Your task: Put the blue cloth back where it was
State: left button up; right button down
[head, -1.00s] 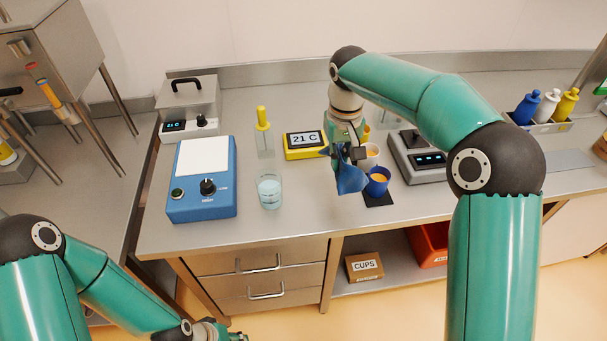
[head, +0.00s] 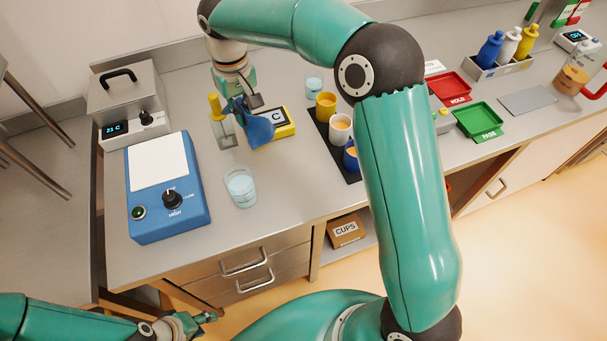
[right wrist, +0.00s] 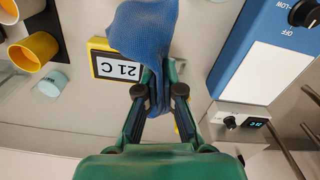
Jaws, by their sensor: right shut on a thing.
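The blue cloth (head: 258,133) hangs from my right gripper (head: 240,106), in front of the yellow display box. In the right wrist view the cloth (right wrist: 146,35) is pinched between the two fingers of the right gripper (right wrist: 158,92), its loose end spreading beyond them and covering part of the display box. The cloth appears held above the bench. My left gripper (head: 207,318) is low at the bottom of the head view, below the drawers and away from the cloth; its jaw opening is too small to judge.
A glass of water (head: 240,188) and a blue hotplate (head: 168,205) are nearer. Several cups stand on a dark mat (head: 349,177) to the right.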

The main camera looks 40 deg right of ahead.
jog(key=s+d+r+m+b, duration=0.7)
jog(key=s+r+m+b, duration=0.3)
jog(key=s+r+m, duration=0.15)
jog(key=shift+m, duration=0.25)
jog(key=f+b, duration=0.3)
jog(key=f, duration=1.7)
jog(key=shift+s+f, duration=0.2)
jog(key=c, duration=0.6)
grip_release()
jog(key=shift+r, duration=0.15)
